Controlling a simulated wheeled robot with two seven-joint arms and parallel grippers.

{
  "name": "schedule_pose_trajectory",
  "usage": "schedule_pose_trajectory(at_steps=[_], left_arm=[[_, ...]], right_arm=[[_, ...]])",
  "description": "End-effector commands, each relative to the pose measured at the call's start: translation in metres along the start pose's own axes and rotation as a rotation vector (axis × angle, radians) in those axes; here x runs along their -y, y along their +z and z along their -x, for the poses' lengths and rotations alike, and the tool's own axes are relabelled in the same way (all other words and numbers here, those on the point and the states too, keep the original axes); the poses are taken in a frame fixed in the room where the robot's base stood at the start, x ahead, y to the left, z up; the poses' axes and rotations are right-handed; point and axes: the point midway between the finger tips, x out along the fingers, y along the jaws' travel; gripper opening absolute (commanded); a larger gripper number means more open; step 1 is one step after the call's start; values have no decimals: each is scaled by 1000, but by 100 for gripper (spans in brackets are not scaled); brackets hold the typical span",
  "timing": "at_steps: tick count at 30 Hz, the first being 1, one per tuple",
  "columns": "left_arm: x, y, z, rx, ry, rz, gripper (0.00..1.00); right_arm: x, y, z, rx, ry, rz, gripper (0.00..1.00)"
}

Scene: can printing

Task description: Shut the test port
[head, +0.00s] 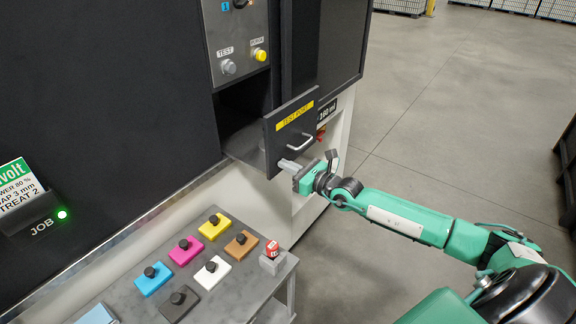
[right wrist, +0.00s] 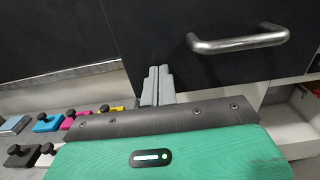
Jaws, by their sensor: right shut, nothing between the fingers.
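The test port (head: 291,132) is a dark drawer with a yellow label and a metal handle on its front. In the head view it stands pulled out from the black machine, with its open top showing behind the front panel. Its handle (right wrist: 238,41) shows at the upper right of the right wrist view. My right gripper (head: 287,164) is shut and empty, with its fingertips at the lower part of the drawer front, below the handle. The fingers (right wrist: 157,85) point at the dark panel; I cannot tell whether they touch it. My left gripper is not in view.
A grey side table (head: 236,292) at the lower left holds several coloured blocks with black knobs and a small red-topped item (head: 272,250). A control panel (head: 238,45) with TEST and yellow buttons sits above the port. Open floor (head: 430,110) lies to the right.

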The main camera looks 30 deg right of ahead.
Motion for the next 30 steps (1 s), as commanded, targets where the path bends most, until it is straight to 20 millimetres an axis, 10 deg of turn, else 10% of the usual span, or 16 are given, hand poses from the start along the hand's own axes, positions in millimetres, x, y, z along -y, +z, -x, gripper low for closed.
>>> schedule_pose_trajectory(at_steps=[11,30], left_arm=[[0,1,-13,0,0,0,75],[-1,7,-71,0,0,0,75]], right_arm=[[0,-2,-17,4,0,-2,0],[-1,-2,-154,3,1,-2,0]])
